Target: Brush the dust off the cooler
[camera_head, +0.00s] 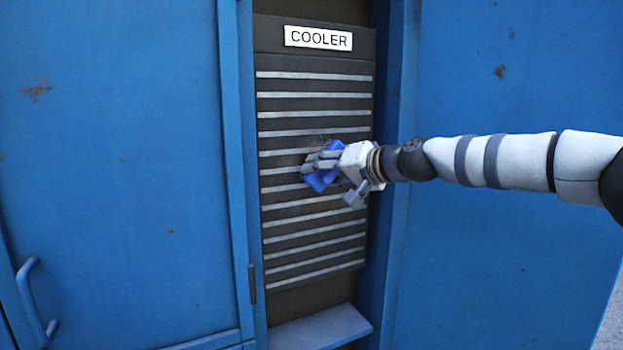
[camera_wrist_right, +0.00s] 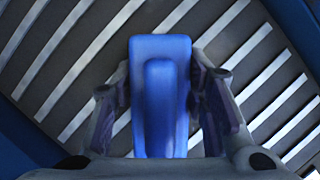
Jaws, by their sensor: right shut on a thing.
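The cooler (camera_head: 312,230) is a tall dark panel with light horizontal slats and a white COOLER label (camera_head: 318,38) at its top. My right gripper (camera_head: 322,166) comes in from the right and is shut on a blue brush-like block (camera_head: 321,180), in front of the middle slats. In the right wrist view the blue block (camera_wrist_right: 160,60) sits between the two fingers, with the slats (camera_wrist_right: 80,60) behind it. I cannot tell if the block touches the slats. A faint dark smudge shows by the gripper; I cannot tell if it is dust. My left gripper is not in view.
Blue cabinet walls (camera_head: 120,180) stand on both sides of the recessed cooler, with rusty spots. A handle (camera_head: 35,305) sticks out at the lower left. A blue ledge (camera_head: 320,328) juts out below the cooler. The space in front of the lower slats looks clear.

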